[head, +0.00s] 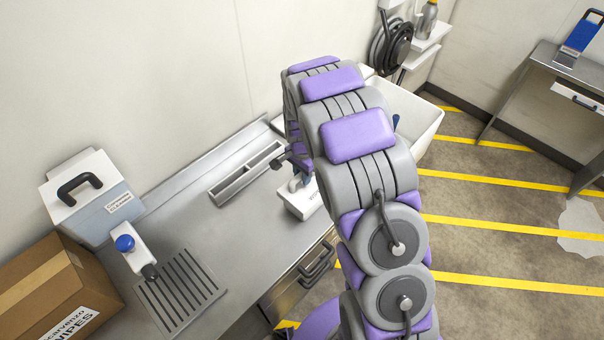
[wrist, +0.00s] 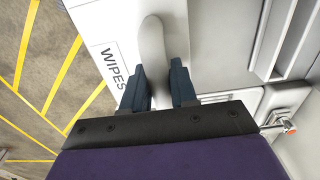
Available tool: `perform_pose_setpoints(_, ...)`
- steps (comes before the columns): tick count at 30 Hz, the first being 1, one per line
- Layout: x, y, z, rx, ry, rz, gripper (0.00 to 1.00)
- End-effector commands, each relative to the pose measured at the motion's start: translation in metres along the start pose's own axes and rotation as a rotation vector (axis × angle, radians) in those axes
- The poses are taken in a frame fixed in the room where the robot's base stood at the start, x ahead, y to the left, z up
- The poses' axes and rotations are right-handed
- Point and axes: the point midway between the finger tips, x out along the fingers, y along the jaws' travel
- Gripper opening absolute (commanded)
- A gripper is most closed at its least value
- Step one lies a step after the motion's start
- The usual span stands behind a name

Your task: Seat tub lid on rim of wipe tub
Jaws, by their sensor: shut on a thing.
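A white piece marked WIPES, with a pale raised handle (wrist: 152,48), fills the top middle of the wrist view; I take it for the tub lid (wrist: 88,20). It also shows in the head view as a white block with a handle (head: 301,202) above or on the counter, partly behind my arm. My gripper (wrist: 160,92) is shut on the handle, one dark finger on each side. In the head view the gripper (head: 298,164) is mostly hidden by my arm. I cannot make out a separate wipe tub or its rim, nor whether the lid touches anything below.
A grey slotted tray (head: 246,174) lies along the back of the steel counter (head: 225,222). A white basin (head: 425,120) is right.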

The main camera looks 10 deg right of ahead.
Motion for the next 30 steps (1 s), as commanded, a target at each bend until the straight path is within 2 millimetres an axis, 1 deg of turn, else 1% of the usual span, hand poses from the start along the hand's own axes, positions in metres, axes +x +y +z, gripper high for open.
perform_pose_setpoints(17, 0.001, 0.000, 0.000, 0.000, 0.000, 0.000, 0.00)
perform_pose_setpoints(30, 0.009, 0.000, 0.000, 0.000, 0.000, 0.000, 0.00)
